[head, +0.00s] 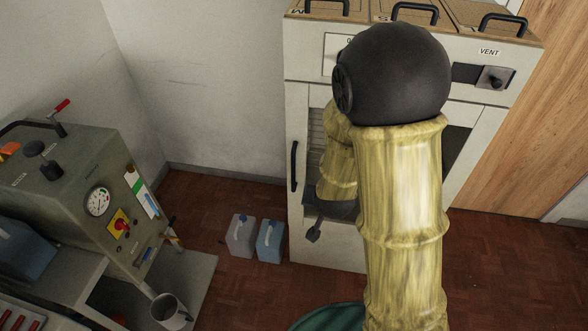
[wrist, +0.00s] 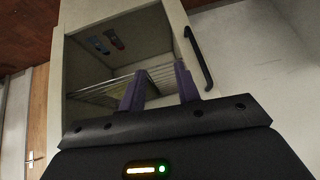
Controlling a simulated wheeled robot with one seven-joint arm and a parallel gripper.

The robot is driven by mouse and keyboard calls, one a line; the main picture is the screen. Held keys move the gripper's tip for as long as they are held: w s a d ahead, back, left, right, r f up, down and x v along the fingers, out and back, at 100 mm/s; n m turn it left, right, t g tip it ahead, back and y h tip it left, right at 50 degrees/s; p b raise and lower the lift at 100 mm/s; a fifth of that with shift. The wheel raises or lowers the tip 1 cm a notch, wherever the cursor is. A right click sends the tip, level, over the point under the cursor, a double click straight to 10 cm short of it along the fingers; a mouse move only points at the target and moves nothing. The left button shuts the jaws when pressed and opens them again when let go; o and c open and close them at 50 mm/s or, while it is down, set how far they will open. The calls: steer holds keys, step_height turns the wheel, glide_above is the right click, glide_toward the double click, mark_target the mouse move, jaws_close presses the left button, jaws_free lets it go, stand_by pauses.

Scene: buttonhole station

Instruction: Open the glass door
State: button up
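The glass door (wrist: 140,38) is a pale frame around a pane on the front of a white cabinet; it looks shut. A wire rack (wrist: 100,88) shows through the pane. The black bar handle (wrist: 198,58) runs along one side of the door, and it shows upright at the door's left edge in the head view (head: 294,166). My gripper (wrist: 160,72) has its two purple fingers apart with nothing between them. They are in front of the pane, left of the handle in the wrist view, apart from it. My arm hides much of the door in the head view.
The cabinet (head: 470,92) has lidded bins with black handles on top and a VENT slider (head: 495,78). Two jugs (head: 241,236) (head: 270,240) stand on the floor to its left. A grey machine (head: 85,190) with a gauge stands farther left. Floor between them is partly clear.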

mark_target(293, 165)
steer(key=w+a+f+n+t+b, duration=0.2)
steer(key=a+f+t+b, duration=0.4)
steer(key=t, duration=0.4)
step_height(293, 165, down, 2)
steer(key=shift+w+a+f+t, duration=0.1)
steer(key=shift+w+a+t, duration=0.3)
steer(key=shift+w+a, duration=0.3)
steer(key=w+p, duration=0.1)
steer(key=w, duration=1)
steer(key=w+p, duration=0.1)
steer(key=w, duration=0.5)
steer(key=shift+w+d+p, duration=0.15)
steer(key=shift+d+p, duration=0.1)
steer(key=shift+p, duration=0.05)
jaws_close()
